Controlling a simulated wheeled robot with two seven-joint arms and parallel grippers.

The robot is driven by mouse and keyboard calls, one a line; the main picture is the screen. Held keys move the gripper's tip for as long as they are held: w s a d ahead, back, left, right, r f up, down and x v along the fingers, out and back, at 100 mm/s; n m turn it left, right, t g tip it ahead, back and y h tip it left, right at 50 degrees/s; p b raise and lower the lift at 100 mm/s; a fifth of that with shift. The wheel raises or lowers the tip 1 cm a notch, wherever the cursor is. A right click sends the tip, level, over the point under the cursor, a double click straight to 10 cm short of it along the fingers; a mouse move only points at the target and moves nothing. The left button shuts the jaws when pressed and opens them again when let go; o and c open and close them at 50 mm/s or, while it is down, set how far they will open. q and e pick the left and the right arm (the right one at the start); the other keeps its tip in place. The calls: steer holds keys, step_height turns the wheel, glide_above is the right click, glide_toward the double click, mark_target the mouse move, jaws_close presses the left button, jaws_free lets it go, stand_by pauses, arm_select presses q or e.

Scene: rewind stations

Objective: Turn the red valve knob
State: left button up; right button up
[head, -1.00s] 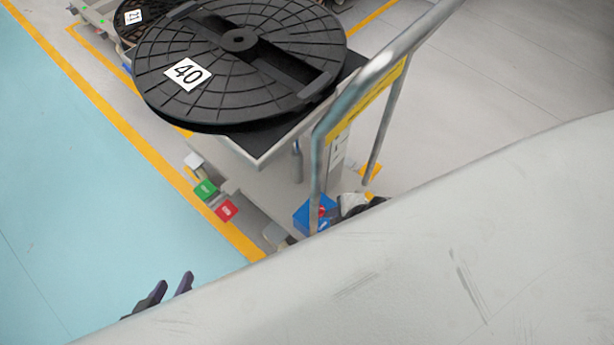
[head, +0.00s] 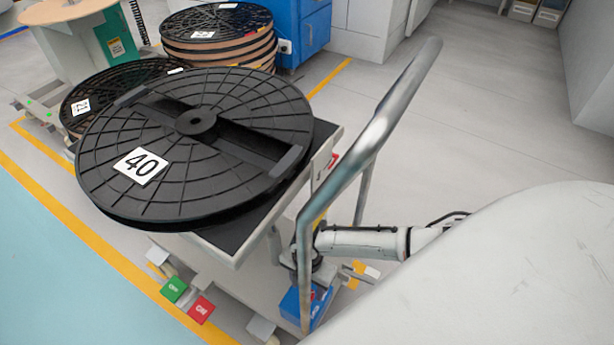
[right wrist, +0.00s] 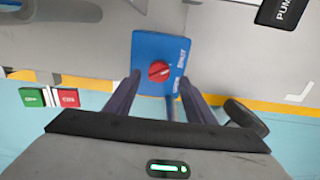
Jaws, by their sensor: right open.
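The red valve knob (right wrist: 159,71) sits on a blue plate (right wrist: 147,46) in the right wrist view, with white lettering beside it. My right gripper (right wrist: 160,82) is open, one dark finger on each side of the plate's lower part, with the knob lying between and just beyond the fingertips. I cannot tell whether they touch the plate. In the head view the blue box (head: 292,304) is low on the cart by the handle, and my right arm reaches in just above it. My left gripper is not in view.
The cart's metal handle (head: 375,130) rises in front of my right arm. A large black reel marked 40 (head: 235,100) lies on the cart. Green (head: 174,289) and red (head: 201,308) pedals sit low on it. Open floor (head: 480,110) lies right of the handle.

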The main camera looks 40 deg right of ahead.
arm_select(q)
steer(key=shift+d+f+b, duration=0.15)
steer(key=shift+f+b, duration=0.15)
steer(key=shift+b, duration=0.3)
arm_select(e)
steer(key=shift+f, duration=1.95)
steer(key=shift+w, duration=0.1)
steer(key=c, duration=1.1)
steer(key=shift+o, duration=0.2)
